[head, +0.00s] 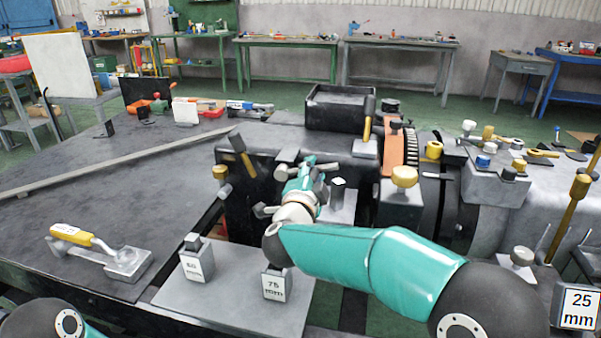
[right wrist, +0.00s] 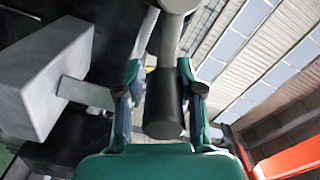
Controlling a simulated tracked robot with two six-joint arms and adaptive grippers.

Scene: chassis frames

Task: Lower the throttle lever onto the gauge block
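My right gripper (head: 301,180) reaches over the dark machine bed in the middle of the head view. In the right wrist view its fingers (right wrist: 162,90) stand on either side of a black lever grip (right wrist: 164,105) on a grey rod (right wrist: 172,42). A gap shows at the left finger, so it looks open around the grip. In the head view my gripper mostly hides this lever. Gauge blocks stand on the grey front plate: one marked 75 mm (head: 274,285) and one with a less clear label (head: 196,262). A dark-topped block (head: 338,190) stands just right of my gripper. My left gripper is out of view.
A block marked 25 mm (head: 578,307) is at the lower right. A brass knob (head: 404,177) and black-handled levers (head: 237,141) stand around my right gripper. A yellow-handled tool (head: 88,242) lies on the left deck, which is otherwise largely clear.

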